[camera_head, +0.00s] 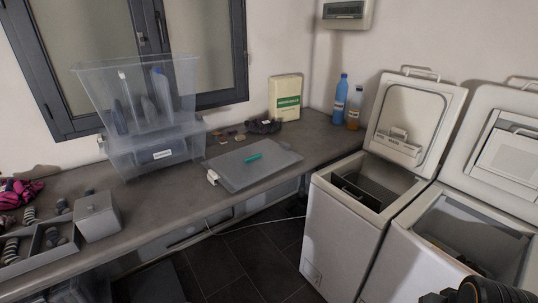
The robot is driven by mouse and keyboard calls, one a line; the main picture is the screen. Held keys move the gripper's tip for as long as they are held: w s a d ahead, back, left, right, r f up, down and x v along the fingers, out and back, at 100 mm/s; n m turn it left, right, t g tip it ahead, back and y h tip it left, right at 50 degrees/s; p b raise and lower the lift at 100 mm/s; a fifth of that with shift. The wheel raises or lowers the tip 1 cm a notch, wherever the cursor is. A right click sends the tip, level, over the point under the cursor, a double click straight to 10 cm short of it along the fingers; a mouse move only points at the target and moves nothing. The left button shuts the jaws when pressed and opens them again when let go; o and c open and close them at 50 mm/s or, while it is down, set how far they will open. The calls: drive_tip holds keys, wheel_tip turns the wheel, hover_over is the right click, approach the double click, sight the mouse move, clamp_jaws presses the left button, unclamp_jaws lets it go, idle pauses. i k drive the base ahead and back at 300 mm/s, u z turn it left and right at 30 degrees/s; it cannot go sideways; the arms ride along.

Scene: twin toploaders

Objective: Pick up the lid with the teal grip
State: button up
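The lid (232,169) is a flat grey translucent panel with a teal grip (253,157) on its top. It lies on the counter, right of the stacked clear bins. A small white object (212,177) sits at its left corner. A dark rounded part at the bottom right edge appears to be part of my arm. My gripper's fingers cannot be made out, and nothing is seen touching the lid.
Two stacked clear bins (160,152) stand left of the lid on the counter (150,211). A box (285,98) and bottles (341,97) stand behind. A grey box (97,216) is at left. Two open toploaders (345,232) (450,262) stand at right. Dark floor lies between.

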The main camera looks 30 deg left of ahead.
sight(238, 169)
drive_tip(key=u, duration=0.2)
drive_tip(key=i, duration=0.75)
drive_tip(key=u, duration=1.2)
drive_tip(key=i, duration=0.65)
drive_tip(key=u, duration=0.7)
